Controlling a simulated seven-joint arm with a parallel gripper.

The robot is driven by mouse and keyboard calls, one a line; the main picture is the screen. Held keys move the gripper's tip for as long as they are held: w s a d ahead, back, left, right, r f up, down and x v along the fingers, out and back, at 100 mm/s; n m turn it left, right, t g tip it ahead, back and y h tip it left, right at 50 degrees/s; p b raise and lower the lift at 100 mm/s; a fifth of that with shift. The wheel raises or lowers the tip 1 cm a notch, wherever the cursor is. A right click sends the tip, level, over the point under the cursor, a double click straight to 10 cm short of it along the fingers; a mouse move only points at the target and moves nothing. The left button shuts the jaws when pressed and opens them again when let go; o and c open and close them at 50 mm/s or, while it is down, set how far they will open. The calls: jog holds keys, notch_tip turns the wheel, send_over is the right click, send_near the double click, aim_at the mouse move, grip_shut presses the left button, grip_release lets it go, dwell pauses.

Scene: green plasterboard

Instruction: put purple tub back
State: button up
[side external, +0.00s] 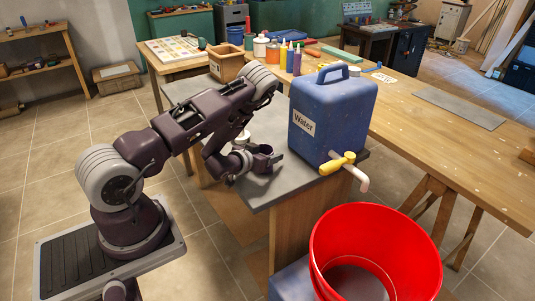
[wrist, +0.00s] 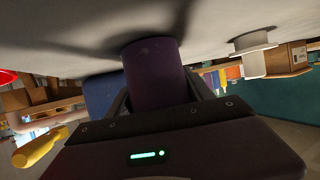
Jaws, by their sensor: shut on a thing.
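The purple tub (wrist: 155,75) is between the two fingers of my gripper (side external: 263,162), which is shut on it. In the side view the tub (side external: 266,150) is small, dark and partly hidden by the gripper. It is at the grey worktop (side external: 285,184), to the left of the blue water container. In the wrist view the worktop fills the top of the picture, and the tub's far end meets it or is very close; I cannot tell if it touches.
A blue water container (side external: 330,110) with a yellow tap (side external: 338,163) stands right of my gripper. A white pot (side external: 243,137) stands just behind the gripper. A wooden box (side external: 227,65) and several bottles are farther back. A red bucket (side external: 425,255) is at front right.

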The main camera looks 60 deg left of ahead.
jog(key=shift+f, duration=0.15)
jog(key=o, duration=1.5)
